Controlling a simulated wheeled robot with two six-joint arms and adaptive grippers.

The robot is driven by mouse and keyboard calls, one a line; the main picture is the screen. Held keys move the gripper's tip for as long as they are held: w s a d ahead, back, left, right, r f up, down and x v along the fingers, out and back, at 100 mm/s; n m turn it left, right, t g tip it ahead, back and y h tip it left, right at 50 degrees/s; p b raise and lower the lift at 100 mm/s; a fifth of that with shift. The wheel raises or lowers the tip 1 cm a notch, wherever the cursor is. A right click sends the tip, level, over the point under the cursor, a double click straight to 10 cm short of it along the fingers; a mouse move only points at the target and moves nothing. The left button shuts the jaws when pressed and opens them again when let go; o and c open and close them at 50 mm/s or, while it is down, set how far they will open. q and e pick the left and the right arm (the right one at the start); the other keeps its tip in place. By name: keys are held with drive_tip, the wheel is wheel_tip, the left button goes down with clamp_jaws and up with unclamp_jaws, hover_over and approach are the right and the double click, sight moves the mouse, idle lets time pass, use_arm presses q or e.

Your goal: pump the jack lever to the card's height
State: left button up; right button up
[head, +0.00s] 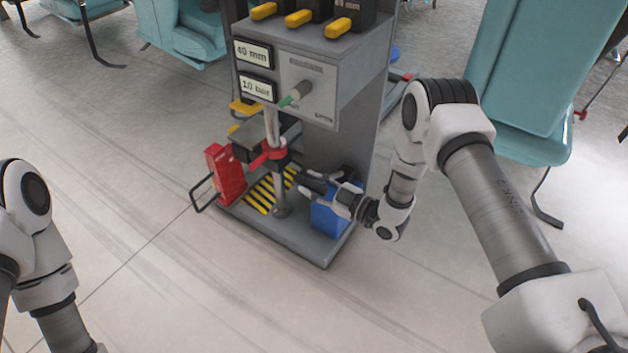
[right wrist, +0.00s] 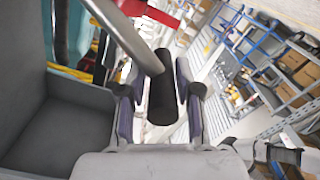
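The station (head: 360,85) is grey, with an upper card (head: 252,53) reading 40 mm and a lower card (head: 257,88) that seems to read 10 bar. Below them is a jack with a red collar (head: 268,156) around an upright metal post. The jack lever's black grip (right wrist: 162,92) lies between my right gripper's (right wrist: 161,80) fingers, close against both pads, and the gripper looks shut on it. In the head view my right gripper (head: 322,184) is low, right of the post. My left arm shows at the left edge; its gripper is out of view.
A red block (head: 226,174) stands on the base left of the jack, beside a black wire handle. Yellow-black stripes (head: 262,195) mark the base. A blue box (head: 330,218) sits just below my right gripper. Teal seats stand around; floor in front is clear.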

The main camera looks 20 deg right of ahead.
drive_tip(key=shift+o, duration=0.6)
drive_tip(key=shift+f, duration=0.15)
drive_tip(key=shift+d, duration=0.1)
drive_tip(key=shift+s+d, duration=0.2)
drive_tip(key=v, duration=1.1)
drive_tip(key=shift+s, duration=0.2)
drive_tip(key=shift+d, duration=0.1)
idle(0.5)
